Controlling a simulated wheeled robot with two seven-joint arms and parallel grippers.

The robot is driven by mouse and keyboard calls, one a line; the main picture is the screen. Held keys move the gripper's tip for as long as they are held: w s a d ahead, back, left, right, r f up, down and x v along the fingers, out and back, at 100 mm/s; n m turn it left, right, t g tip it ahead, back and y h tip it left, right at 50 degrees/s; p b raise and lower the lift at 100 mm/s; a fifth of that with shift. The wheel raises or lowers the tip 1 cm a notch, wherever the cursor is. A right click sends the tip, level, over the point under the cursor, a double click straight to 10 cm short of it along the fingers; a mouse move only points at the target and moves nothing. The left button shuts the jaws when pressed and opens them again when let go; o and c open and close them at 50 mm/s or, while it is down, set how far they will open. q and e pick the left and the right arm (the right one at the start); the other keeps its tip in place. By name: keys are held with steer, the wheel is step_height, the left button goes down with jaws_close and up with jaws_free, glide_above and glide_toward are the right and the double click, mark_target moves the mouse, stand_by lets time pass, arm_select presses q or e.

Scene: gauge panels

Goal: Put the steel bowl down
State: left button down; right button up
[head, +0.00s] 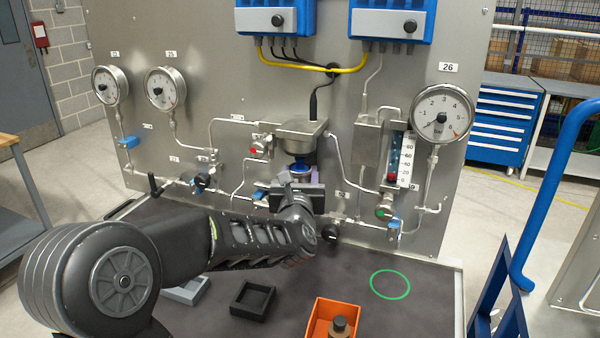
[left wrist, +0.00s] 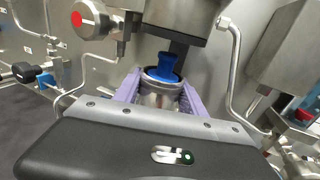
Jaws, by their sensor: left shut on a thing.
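The steel bowl (left wrist: 160,94) is between the purple fingers of my left gripper (left wrist: 160,98) in the left wrist view, with a blue part (left wrist: 163,68) standing up out of its top. My left gripper (head: 302,184) is shut on it in front of the panel, below the square steel housing (head: 301,128). The bowl looks roughly upright and apart from the housing. In the head view the gripper hides most of the bowl; the blue part shows above it. A green ring (head: 408,284) is marked on the dark bench top to the right. My right gripper is not in view.
An orange bin (head: 315,323) with a brass-coloured part stands at the bench front. A black tray (head: 238,305) and a grey tray (head: 190,291) lie to its left. Pipes, valves and a gauge (head: 441,113) crowd the panel (head: 230,70). The bench (head: 350,265) is clear inside the ring.

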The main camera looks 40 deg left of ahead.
arm_select(q)
steer(key=shift+f+b, duration=0.15)
steer(key=shift+b, duration=0.2)
steer(key=c, duration=0.7)
jaws_free()
steer(key=shift+o, duration=0.2)
steer(key=shift+r+p, duration=0.25)
steer(key=shift+p, duration=0.15)
steer(key=shift+s+d+f, duration=0.15)
steer(key=shift+s+d, duration=0.05)
steer(key=b+v, duration=0.3)
steer(key=v, duration=0.8)
steer(key=shift+s, duration=0.25)
steer(key=shift+d, duration=0.1)
